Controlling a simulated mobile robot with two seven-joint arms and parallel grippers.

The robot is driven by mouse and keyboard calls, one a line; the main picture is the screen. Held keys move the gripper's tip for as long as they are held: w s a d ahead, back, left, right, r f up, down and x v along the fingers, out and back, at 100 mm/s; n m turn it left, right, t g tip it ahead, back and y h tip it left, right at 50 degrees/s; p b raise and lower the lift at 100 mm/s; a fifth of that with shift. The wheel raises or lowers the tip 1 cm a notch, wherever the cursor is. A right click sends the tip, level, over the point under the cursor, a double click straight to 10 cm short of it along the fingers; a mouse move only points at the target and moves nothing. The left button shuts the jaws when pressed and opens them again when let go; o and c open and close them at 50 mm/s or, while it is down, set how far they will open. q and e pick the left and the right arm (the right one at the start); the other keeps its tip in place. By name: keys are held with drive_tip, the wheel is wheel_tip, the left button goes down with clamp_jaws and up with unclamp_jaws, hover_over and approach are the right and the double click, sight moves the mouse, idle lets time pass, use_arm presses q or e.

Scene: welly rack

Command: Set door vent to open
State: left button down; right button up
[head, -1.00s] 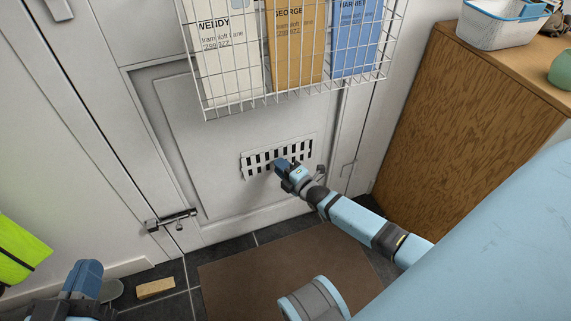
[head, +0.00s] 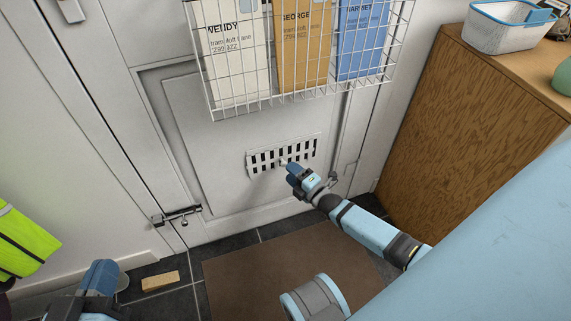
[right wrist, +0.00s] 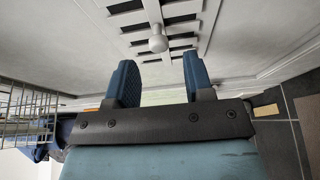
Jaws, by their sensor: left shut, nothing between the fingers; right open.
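The white door vent (head: 262,164) is a slotted plate low on the door, with dark slots showing between pale bars. A small round knob (right wrist: 158,43) stands out from its middle in the right wrist view, where dark slots and pale strips (right wrist: 182,43) lie behind it. My right gripper (head: 291,170) is just in front of the vent's lower edge. In the right wrist view its two blue fingers (right wrist: 157,72) are apart and empty, with the knob beyond the gap between their tips. My left gripper (head: 103,268) is shut and empty at the lower left, far from the vent.
A wire basket (head: 300,98) with several letters hangs on the door above the vent. A door bolt (head: 178,215) is at the lower left. A wooden cabinet (head: 460,120) stands at the right. A brown mat (head: 250,275) and a wooden block (head: 160,281) lie on the floor.

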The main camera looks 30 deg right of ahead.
use_arm(q)
wheel_tip(320, 180, up, 4)
drive_tip(key=n+t+p, duration=0.1)
drive_tip(key=p, duration=0.1)
drive_tip(key=shift+s+t+p, duration=0.15)
drive_tip(key=shift+t+p, duration=0.15)
drive_tip(key=shift+t, duration=0.1)
use_arm(e)
drive_tip(key=s+d, duration=0.1)
drive_tip(key=s, duration=0.8)
drive_tip(key=shift+s+d, duration=0.2)
drive_tip(key=shift+s, duration=0.1)
